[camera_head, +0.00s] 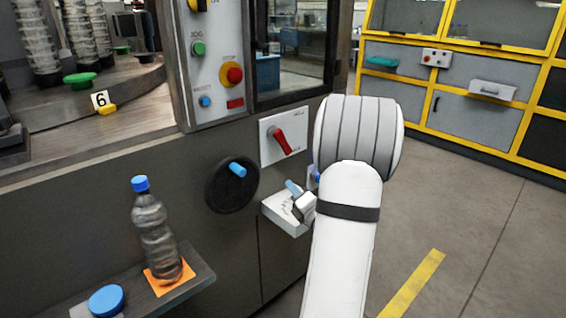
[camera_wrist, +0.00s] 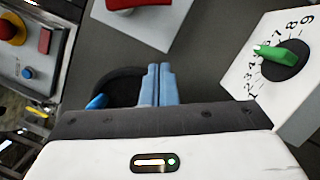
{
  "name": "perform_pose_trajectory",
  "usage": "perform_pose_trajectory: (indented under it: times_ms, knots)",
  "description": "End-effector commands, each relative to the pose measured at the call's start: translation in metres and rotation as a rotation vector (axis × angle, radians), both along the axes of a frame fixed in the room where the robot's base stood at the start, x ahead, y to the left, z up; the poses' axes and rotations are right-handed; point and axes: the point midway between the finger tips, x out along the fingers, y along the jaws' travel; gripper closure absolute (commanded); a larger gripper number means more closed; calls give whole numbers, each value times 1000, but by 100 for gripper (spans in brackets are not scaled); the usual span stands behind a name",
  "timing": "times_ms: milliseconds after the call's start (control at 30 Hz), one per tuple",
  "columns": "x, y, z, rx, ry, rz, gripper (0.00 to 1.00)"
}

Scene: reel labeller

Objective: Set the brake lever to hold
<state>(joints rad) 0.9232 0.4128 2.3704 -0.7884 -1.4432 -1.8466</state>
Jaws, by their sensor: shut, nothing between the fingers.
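The lever with a red handle (camera_head: 282,140) is on a white plate (camera_head: 267,149) on the machine front. Its handle points down and to the right; the plate's small labels are unreadable. In the wrist view, part of the red handle (camera_wrist: 137,3) shows at the top edge, cut off by the frame. My gripper (camera_head: 291,186) is below the lever plate, apart from it. In the wrist view, my gripper's pale blue fingers (camera_wrist: 158,70) are together with nothing between them, in front of the black handwheel (camera_wrist: 122,84).
The handwheel (camera_head: 217,193) with a blue handle is left of my gripper. A white dial plate (camera_head: 270,205) is beside my gripper; its green knob (camera_wrist: 282,52) shows in the wrist view. A bottle (camera_head: 155,235) stands on a low shelf. Floor at right is clear.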

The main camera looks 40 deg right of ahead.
Motion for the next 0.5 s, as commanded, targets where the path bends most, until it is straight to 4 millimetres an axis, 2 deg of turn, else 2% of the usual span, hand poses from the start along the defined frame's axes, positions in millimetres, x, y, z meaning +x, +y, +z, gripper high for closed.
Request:
perform_pose_trajectory:
  times_ms: [133,233,500]
  knots:
    - [4,0,1,0,1,1,100]
    - [15,-1,2,0,0,2,100]
    - [69,-7,8,-1,0,4,100]
